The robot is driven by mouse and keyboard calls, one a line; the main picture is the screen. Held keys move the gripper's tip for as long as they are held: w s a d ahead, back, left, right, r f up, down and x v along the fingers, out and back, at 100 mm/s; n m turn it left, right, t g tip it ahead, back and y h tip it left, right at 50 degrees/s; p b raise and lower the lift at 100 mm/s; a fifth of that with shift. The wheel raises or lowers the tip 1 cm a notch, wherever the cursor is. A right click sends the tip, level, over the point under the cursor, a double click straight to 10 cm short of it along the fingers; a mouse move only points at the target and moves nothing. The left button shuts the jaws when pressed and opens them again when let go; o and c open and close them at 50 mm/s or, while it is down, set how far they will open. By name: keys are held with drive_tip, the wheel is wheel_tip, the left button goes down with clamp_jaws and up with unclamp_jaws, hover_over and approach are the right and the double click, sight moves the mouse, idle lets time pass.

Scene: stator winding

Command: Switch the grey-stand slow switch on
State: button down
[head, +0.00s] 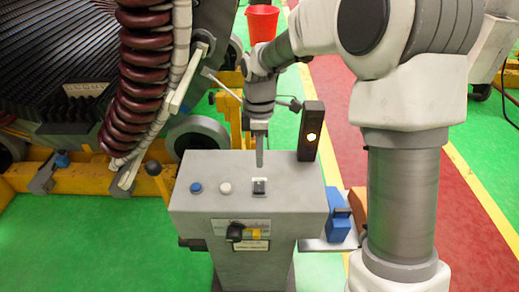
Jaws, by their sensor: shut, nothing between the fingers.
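The grey stand (296,201) is in front of me in the head view, with a sloped top panel. On the panel are a blue button (196,188), a white button (225,188) and a small dark switch (259,187) with a white mark above it. A black rotary knob (236,232) with a yellow part sits on the front face. My gripper (259,164) is shut and empty, pointing down just above and behind the dark switch. I cannot tell whether it touches the switch, nor which way the switch is set. The labels are too small to read.
The large stator (68,62) with brown-wrapped coils is at the left on yellow supports (78,180). A red bucket (262,23) is behind. A blue object (340,222) sits right of the stand.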

sight(260, 190)
drive_tip(key=f, duration=0.6)
drive_tip(key=s+f+b, duration=0.1)
drive_tip(key=f, duration=0.2)
drive_tip(key=shift+s, duration=0.1)
drive_tip(key=shift+r, duration=0.1)
drive_tip(key=shift+s+f+b, duration=0.1)
drive_tip(key=shift+f+b, duration=0.3)
drive_tip(key=shift+b, duration=0.2)
drive_tip(key=shift+s+r+t, duration=0.1)
drive_tip(key=shift+t, duration=0.3)
drive_tip(key=shift+w+r+p, duration=0.25)
drive_tip(key=shift+w+p, duration=0.2)
drive_tip(key=shift+w, duration=0.4)
drive_tip(key=shift+r, duration=0.1)
